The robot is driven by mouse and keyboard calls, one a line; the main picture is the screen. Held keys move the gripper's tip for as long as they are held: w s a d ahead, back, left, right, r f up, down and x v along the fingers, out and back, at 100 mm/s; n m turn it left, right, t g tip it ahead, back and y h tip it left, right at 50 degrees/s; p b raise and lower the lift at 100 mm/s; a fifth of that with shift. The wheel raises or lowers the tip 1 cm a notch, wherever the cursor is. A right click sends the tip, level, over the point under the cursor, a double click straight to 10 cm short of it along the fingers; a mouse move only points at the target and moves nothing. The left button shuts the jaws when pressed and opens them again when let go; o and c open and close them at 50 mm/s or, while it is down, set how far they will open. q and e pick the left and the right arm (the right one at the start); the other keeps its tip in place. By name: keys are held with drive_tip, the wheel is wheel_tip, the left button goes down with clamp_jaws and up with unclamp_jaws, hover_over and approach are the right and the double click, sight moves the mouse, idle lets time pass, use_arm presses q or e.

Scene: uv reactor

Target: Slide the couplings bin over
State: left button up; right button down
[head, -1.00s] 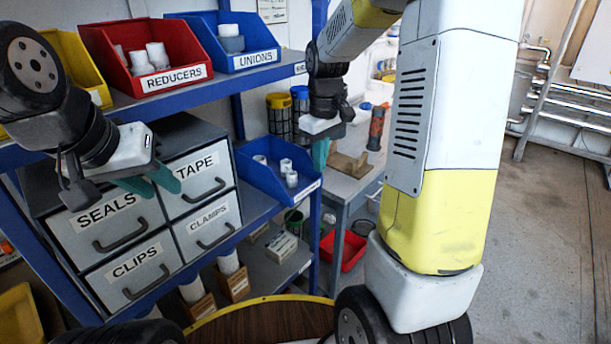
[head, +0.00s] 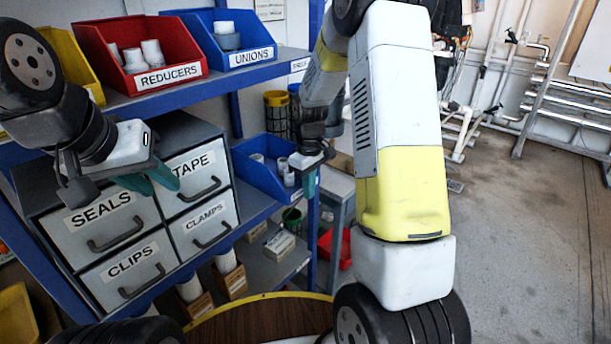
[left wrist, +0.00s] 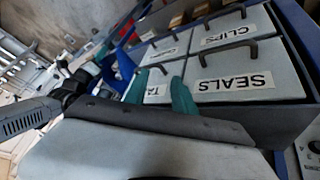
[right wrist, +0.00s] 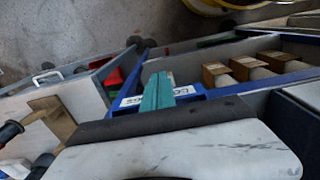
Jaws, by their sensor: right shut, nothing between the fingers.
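The blue bin (head: 262,177) on the middle shelf, right of the drawer unit, holds several white pipe pieces. Its front is partly hidden by my right gripper in the head view. In the right wrist view, a blue bin edge (right wrist: 190,93) with a partly covered white label (right wrist: 131,101) shows behind the fingers. My right gripper (head: 309,185) is shut and empty, its fingers (right wrist: 157,92) pointing at the bin's labelled front. I cannot tell whether they touch it. My left gripper (head: 150,184) is open and empty in front of the SEALS and TAPE drawers; its fingers (left wrist: 158,94) are apart.
The grey drawer unit (head: 163,220) stands directly left of the bin. Above are the red REDUCERS bin (head: 112,72) and blue UNIONS bin (head: 205,57). A red tray (head: 345,252) is low behind the shelf end. A workbench (head: 340,184) stands right of the shelf.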

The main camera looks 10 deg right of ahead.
sight(290, 188)
drive_tip(key=shift+w+a, duration=0.3)
drive_tip(key=shift+w, duration=0.15)
drive_tip(key=w+a, duration=0.4)
drive_tip(key=w, duration=0.1)
idle(0.4)
